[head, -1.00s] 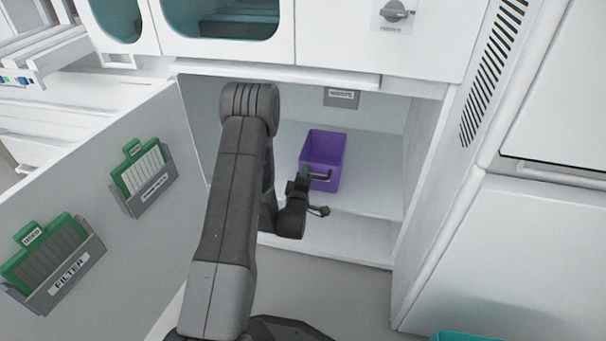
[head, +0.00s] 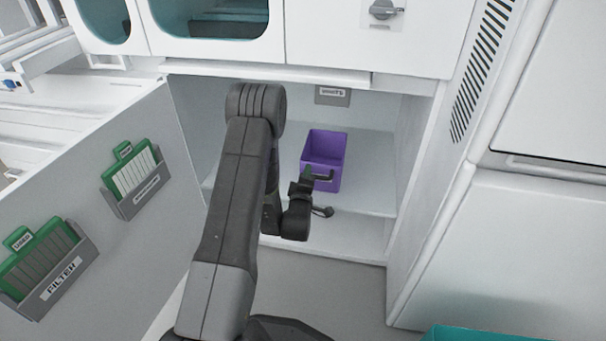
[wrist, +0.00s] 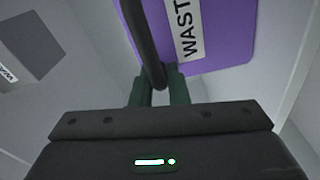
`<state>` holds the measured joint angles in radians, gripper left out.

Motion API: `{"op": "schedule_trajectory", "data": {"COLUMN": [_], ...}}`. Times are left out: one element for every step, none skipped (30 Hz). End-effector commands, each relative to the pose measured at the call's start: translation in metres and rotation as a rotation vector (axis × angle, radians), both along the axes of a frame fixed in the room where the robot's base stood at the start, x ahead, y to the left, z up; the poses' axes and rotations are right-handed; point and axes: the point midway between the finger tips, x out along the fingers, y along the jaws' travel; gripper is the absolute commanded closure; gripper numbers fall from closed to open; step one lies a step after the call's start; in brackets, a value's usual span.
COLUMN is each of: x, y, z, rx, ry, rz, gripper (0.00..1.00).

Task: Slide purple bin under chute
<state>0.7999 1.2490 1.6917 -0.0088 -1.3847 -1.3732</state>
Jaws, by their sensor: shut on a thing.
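The purple bin (head: 325,150) stands upright on the cabinet's shelf, its open top facing up. It also shows in the wrist view (wrist: 228,30), with a white label reading "WAST". A dark bar handle (wrist: 146,45) is on its front. My gripper (head: 308,177) is at the bin's front, and its green fingers (wrist: 160,92) are shut on the handle. A grey labelled box (head: 332,96), which looks like the chute, hangs at the top of the cabinet, behind and above the bin. The bin's underside is hidden.
The cabinet door (head: 95,200) stands open at left, with green filter cards in holders. The cabinet's right wall (head: 412,150) is beside free shelf room right of the bin. A teal object (head: 475,333) is at the lower right.

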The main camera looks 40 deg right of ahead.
Motion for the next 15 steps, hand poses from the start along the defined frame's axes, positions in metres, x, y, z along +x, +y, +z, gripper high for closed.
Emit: {"op": "schedule_trajectory", "data": {"x": [-0.0025,-0.0035,-0.0048,-0.0057,-0.0063,-0.0069,-0.0072,-0.0073,-0.0073,-0.0072,-0.0072,-0.0072,-0.0071,-0.0071,-0.0072], "y": [-0.0013,-0.0021,-0.0029,-0.0035,-0.004,-0.0044,-0.0046,-0.0047,-0.0047,-0.0046,-0.0046,-0.0046,-0.0045,-0.0045,-0.0046], "z": [-0.0008,-0.0007,-0.0007,-0.0007,-0.0007,-0.0006,-0.0007,-0.0007,-0.0006,-0.0006,-0.0007,-0.0007,-0.0006,-0.0006,-0.0007], "rx": [0.002,0.002,0.002,0.002,0.001,0.001,0.001,0.001,0.001,0.001,0.001,0.002,0.002,0.002,0.002], "ry": [0.0,0.0,0.0,0.0,0.001,0.001,0.001,0.001,0.001,0.001,0.001,0.002,0.001,0.001,0.001], "rz": [-0.002,-0.002,-0.002,-0.002,-0.002,-0.002,-0.001,-0.001,-0.001,-0.001,-0.001,-0.001,-0.001,-0.001,-0.001], "gripper": [1.0,1.0,1.0,1.0,1.0,1.0,1.0,1.0,1.0,1.0,1.0,1.0,1.0,1.0,1.0]}}
